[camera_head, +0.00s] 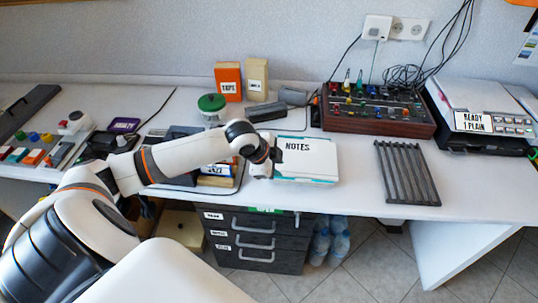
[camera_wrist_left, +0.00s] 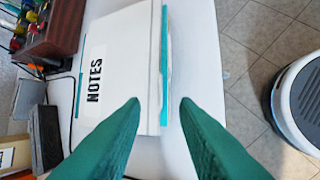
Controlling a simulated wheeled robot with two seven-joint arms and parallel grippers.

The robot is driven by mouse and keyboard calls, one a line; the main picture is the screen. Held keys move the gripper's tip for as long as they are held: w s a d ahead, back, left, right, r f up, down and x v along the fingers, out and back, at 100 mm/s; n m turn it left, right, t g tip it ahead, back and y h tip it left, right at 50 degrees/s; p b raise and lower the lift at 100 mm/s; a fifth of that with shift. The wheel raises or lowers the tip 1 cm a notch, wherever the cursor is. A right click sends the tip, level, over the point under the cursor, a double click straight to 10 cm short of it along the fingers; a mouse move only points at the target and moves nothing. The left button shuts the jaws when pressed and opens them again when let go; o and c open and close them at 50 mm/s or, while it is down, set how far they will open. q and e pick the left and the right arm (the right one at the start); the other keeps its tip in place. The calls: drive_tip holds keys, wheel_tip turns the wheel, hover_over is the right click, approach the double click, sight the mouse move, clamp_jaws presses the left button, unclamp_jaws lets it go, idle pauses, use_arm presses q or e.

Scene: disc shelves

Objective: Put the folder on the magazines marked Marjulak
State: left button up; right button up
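A white stack or folder with teal edges, labelled NOTES (camera_head: 306,170), lies on the table right of my left gripper; it also shows in the left wrist view (camera_wrist_left: 120,50). My left gripper (camera_wrist_left: 160,101) has two green fingers spread apart. The teal edge of the NOTES item runs between the fingertips in that view; I cannot tell whether they touch it. In the head view the left gripper (camera_head: 262,168) is at the left end of the NOTES item, its fingers mostly hidden. No label reading Marjulak is legible. My right gripper is not in view.
A partly hidden pile with a label (camera_head: 217,170) lies behind my left arm. A ribbed dark rack (camera_head: 407,173) stands to the right, a knobbed mixer box (camera_head: 378,112) behind it. A printer (camera_head: 482,117) with a label is at far right. Drawers (camera_head: 258,240) stand below.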

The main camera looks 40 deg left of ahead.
use_arm(q)
drive_tip(key=d+v, duration=0.1)
drive_tip(key=v, duration=0.5)
drive_tip(key=shift+s+a, duration=0.15)
drive_tip(key=shift+a, duration=0.3)
drive_tip(key=shift+r, duration=0.1)
drive_tip(key=s+d+f+n+g, duration=0.1)
drive_tip(key=s+d+f+n, duration=0.2)
drive_tip(key=s+d+f, duration=0.3)
drive_tip(key=s+d+f+n, duration=0.2)
drive_tip(key=s+d+f, duration=0.1)
drive_tip(key=s+d, duration=0.4)
drive_tip(key=s+n+g+y, duration=0.1)
drive_tip(key=s+n, duration=0.5)
drive_tip(key=s, duration=0.2)
wheel_tip(320, 180, down, 27)
drive_tip(key=s+g, duration=0.2)
drive_tip(key=s+a+f+g, duration=0.1)
drive_tip(key=s+a+f, duration=0.2)
drive_tip(key=s+f, duration=1.3)
drive_tip(key=shift+m+y, duration=0.4)
